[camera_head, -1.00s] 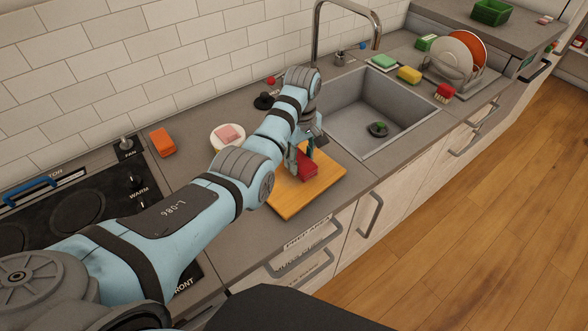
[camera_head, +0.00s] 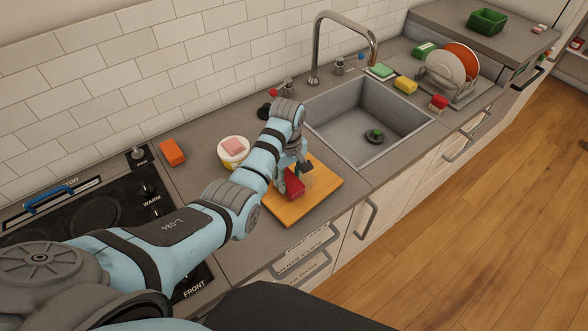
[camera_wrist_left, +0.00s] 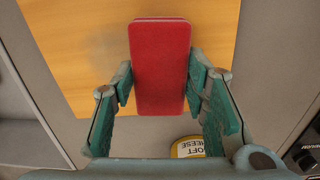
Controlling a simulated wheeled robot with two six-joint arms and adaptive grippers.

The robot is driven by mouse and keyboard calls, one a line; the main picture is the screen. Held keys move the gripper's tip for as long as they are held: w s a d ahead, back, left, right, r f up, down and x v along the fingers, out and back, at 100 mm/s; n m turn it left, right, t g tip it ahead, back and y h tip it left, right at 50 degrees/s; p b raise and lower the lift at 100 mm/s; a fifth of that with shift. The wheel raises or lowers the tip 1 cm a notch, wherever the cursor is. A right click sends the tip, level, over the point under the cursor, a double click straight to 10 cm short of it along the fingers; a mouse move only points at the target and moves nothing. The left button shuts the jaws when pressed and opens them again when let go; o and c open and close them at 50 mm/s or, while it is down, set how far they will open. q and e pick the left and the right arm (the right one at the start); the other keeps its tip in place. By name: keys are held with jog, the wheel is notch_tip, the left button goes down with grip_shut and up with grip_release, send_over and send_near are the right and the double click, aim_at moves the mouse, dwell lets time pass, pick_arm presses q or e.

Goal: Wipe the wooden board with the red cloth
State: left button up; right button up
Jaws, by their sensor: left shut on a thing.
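The red cloth (camera_head: 293,184) looks like a folded red block. My left gripper (camera_head: 287,178) is shut on it, over the left part of the wooden board (camera_head: 316,192). In the left wrist view the cloth (camera_wrist_left: 160,70) sits between the two green fingers (camera_wrist_left: 157,88), with the board (camera_wrist_left: 75,55) behind it. I cannot tell whether the cloth touches the board. The arm hides part of the board's back left edge. My right gripper is in neither view.
A yellow-labelled tub (camera_head: 234,158) with a pink piece on top stands left of the board. An orange block (camera_head: 172,152) lies near the stove (camera_head: 90,222). The sink (camera_head: 345,110) is behind right, with a faucet (camera_head: 316,50). A dish rack (camera_head: 455,95) stands farther right.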

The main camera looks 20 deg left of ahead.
aim_at(269, 202)
pick_arm(q)
jog(key=s, duration=0.1)
jog(key=a, duration=0.1)
jog(key=s, duration=0.1)
jog(key=shift+s+a+f, duration=0.15)
jog(key=shift+s+f, duration=0.15)
jog(key=shift+s, duration=0.05)
jog(key=shift+s+a, duration=0.3)
jog(key=shift+s, duration=0.4)
jog(key=shift+s+a, duration=0.35)
jog(key=shift+s, duration=0.35)
jog(key=shift+s+a, duration=0.3)
jog(key=shift+s, duration=0.4)
jog(key=shift+r, duration=0.1)
jog(key=shift+w, duration=0.1)
